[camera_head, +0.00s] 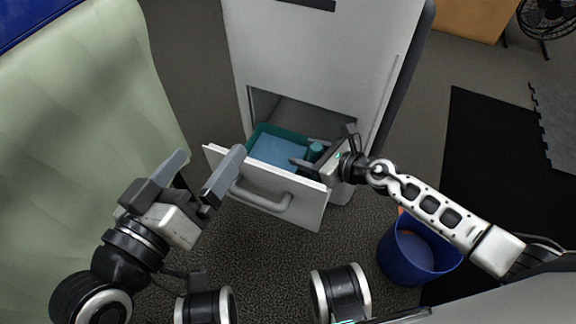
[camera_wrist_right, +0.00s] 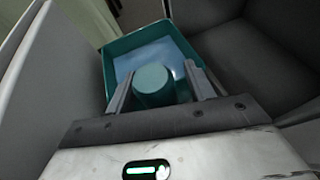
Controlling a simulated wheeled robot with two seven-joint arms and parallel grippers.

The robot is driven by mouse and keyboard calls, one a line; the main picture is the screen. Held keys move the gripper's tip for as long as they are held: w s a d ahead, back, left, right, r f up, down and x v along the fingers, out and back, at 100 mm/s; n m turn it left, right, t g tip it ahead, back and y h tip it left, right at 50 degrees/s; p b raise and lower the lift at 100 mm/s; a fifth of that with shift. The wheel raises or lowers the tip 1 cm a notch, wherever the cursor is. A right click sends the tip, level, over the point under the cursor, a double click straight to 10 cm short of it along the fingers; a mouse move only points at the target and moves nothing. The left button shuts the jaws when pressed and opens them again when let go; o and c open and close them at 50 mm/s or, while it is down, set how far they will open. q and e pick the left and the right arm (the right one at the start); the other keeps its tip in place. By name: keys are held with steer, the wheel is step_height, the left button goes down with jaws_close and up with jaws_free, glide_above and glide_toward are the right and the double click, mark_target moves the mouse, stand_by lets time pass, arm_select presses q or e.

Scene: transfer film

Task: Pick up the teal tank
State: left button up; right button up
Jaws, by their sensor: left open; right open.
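The teal tank (camera_head: 285,131) is a rectangular open container with a blue surface inside. It sits in the pulled-out white drawer (camera_head: 305,203), and its rim also shows in the right wrist view (camera_wrist_right: 111,66). A teal round post (camera_head: 316,150) stands at its near end; whether it joins the tank is hard to tell. My right gripper (camera_head: 308,152) is open, with one finger on each side of the post (camera_wrist_right: 153,80); contact cannot be told. My left gripper (camera_head: 209,158) is open and empty, left of the drawer front.
The white cabinet (camera_head: 315,55) rises behind the drawer. The drawer handle (camera_head: 262,198) faces me. A blue bin (camera_head: 412,250) stands on the floor at right. A pale green surface (camera_head: 75,120) lies at left. The dark floor beyond the bin has free room.

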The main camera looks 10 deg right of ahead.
jaws_close()
stand_by(0.8)
stand_by(0.5)
steer(key=shift+w+r, duration=0.15)
steer(key=shift+r, duration=0.15)
